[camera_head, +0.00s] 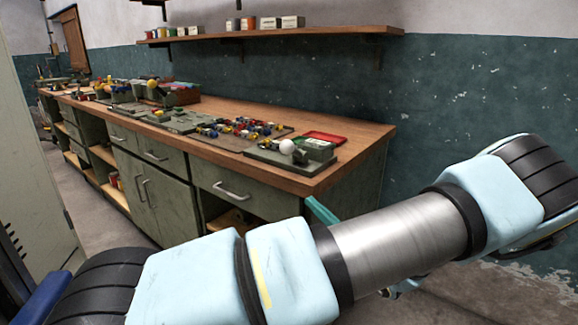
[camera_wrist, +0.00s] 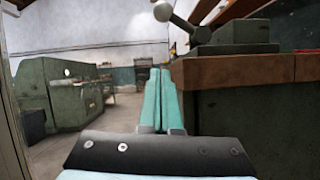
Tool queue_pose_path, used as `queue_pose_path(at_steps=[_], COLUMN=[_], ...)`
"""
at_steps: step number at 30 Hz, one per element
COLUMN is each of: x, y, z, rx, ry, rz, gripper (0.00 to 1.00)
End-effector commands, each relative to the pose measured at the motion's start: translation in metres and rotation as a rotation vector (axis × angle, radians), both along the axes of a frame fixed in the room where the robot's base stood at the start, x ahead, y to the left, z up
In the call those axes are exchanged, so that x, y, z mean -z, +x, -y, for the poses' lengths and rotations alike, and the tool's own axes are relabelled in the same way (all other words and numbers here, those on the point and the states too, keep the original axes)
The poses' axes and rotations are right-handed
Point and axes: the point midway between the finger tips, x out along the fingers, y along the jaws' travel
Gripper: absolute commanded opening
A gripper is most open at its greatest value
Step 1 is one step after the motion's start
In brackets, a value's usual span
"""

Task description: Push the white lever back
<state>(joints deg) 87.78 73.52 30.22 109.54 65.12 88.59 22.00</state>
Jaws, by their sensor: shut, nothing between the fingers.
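The white lever's round knob (camera_head: 287,146) stands on a grey-green metal base (camera_head: 270,157) at the near right end of the workbench top. In the wrist view the knob (camera_wrist: 163,11) is at the top edge, on a stem slanting up and left from its base (camera_wrist: 236,47). My gripper (camera_wrist: 159,72) has its teal fingers shut together, with nothing between them. It is beside the bench's front edge, lower than the lever and apart from it. In the head view only a teal part of my gripper (camera_head: 322,211) shows; my arm hides the rest.
The wooden workbench (camera_head: 352,142) runs back to the left, with drawers and cupboards below. A wall shelf (camera_head: 280,31) hangs above. The floor (camera_head: 98,215) in front is clear.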

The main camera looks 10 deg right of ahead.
Motion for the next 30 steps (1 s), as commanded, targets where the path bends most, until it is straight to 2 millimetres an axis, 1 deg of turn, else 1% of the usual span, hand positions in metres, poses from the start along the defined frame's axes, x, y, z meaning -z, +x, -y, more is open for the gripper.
queue_pose_path(at_steps=[6,11,23,27,30], x=[-0.002,-0.01,-0.045,-0.066,-0.075], y=[0.002,0.014,0.07,0.07,0.069], z=[-0.002,-0.012,-0.059,-0.053,-0.051], rx=[-0.001,-0.003,-0.004,0.001,-0.001], ry=[-0.001,-0.002,-0.001,-0.004,-0.004], rz=[0.0,0.0,0.0,0.0,-0.001], gripper=[0.0,0.0,0.0,0.0,0.0])
